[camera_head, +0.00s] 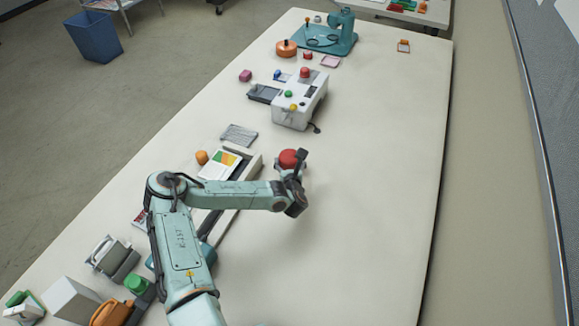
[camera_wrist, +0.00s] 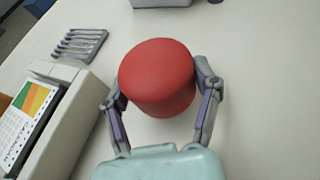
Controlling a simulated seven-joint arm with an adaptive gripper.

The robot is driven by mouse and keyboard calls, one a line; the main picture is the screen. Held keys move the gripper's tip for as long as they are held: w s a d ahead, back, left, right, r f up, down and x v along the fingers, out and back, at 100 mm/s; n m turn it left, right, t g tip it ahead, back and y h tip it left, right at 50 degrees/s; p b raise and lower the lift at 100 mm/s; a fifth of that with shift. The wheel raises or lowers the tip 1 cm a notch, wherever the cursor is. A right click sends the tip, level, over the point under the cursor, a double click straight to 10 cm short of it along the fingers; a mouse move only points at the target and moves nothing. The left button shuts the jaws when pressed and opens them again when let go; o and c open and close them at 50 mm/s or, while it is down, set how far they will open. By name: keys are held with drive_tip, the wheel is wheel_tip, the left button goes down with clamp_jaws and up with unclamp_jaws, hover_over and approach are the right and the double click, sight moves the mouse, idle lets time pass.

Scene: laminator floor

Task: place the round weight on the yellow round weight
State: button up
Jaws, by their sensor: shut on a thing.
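A red round weight (camera_head: 289,158) is between the fingers of my gripper (camera_head: 294,172), at the middle of the long table. In the wrist view the red weight (camera_wrist: 158,78) fills the space between the two fingers (camera_wrist: 160,98), which press on its sides. I cannot tell how far it is above the table. An orange edge (camera_wrist: 4,104) shows at the left border of the wrist view.
A white box with coloured buttons (camera_head: 300,104) stands further back. The table's right side (camera_head: 375,200) is clear.

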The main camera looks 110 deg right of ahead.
drive_tip(key=shift+f, duration=1.35)
drive_tip(key=shift+f, duration=0.15)
drive_tip(key=o, duration=1.2)
drive_tip(key=shift+o, duration=0.2)
drive_tip(key=shift+w+a+r, duration=0.1)
drive_tip(key=shift+a+r, duration=0.1)
drive_tip(key=shift+o, duration=0.4)
drive_tip(key=v, duration=1.1)
drive_tip(key=shift+w+a+r, duration=0.1)
drive_tip(key=shift+a+r, duration=0.05)
drive_tip(key=shift+a, duration=0.1)
